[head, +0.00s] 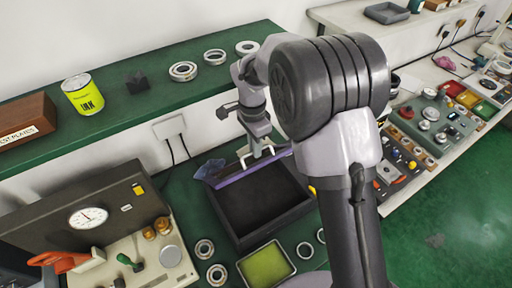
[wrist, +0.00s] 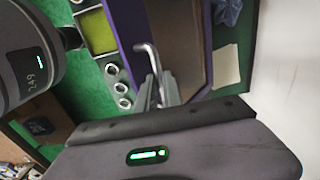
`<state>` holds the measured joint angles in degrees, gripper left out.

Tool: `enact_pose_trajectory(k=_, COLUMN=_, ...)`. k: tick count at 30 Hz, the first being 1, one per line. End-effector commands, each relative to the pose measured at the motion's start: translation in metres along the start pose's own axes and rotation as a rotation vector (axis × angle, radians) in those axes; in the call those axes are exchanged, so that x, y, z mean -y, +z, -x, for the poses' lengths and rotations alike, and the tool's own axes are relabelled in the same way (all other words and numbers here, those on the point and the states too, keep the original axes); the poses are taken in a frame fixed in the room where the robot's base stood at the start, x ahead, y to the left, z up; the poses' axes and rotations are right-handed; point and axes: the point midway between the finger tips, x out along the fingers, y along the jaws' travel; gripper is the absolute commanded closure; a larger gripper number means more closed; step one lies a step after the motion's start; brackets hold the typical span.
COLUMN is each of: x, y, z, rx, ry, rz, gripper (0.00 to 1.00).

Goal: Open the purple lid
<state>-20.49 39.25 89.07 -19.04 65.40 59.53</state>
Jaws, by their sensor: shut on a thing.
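The purple lid (head: 240,174) stands tilted up at the back edge of a dark open box (head: 258,240); from the head view it shows as a thin purple strip. My gripper (head: 262,151) is above this strip, shut on the lid's pale handle (head: 243,158). In the wrist view my gripper (wrist: 160,92) closes on the pale bar handle (wrist: 147,52) beside the lid's purple border (wrist: 122,35). The fingers hide part of the handle. The box's dark interior is visible in the head view, and it looks empty.
A blue cloth (head: 209,172) lies left of the lid. A green-yellow tray (head: 266,266) and several bearing rings (head: 204,249) lie in front of the box. A gauge case (head: 88,218) stands left. A green shelf (head: 140,100) runs behind, with a yellow can (head: 83,94).

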Motion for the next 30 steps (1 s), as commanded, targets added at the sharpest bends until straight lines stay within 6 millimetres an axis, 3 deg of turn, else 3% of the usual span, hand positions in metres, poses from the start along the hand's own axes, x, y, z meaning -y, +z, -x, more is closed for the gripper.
enact_pose_trajectory(k=1, x=0.000, y=0.000, z=-0.002, rx=0.000, ry=0.000, rz=0.003, gripper=1.00)
enact_pose_trajectory(k=2, x=0.000, y=0.000, z=-0.002, rx=0.000, ry=0.000, rz=0.003, gripper=0.85)
enact_pose_trajectory(k=5, x=0.000, y=0.000, z=-0.002, rx=0.000, ry=0.001, rz=0.002, gripper=0.68)
enact_pose_trajectory(k=16, x=0.000, y=0.000, z=0.005, rx=-0.001, ry=-0.001, rz=0.001, gripper=0.68)
enact_pose_trajectory(k=20, x=0.000, y=0.000, z=0.029, rx=-0.001, ry=-0.002, rz=0.000, gripper=0.68)
enact_pose_trajectory(k=30, x=0.000, y=0.000, z=0.118, rx=-0.001, ry=-0.003, rz=0.001, gripper=0.68)
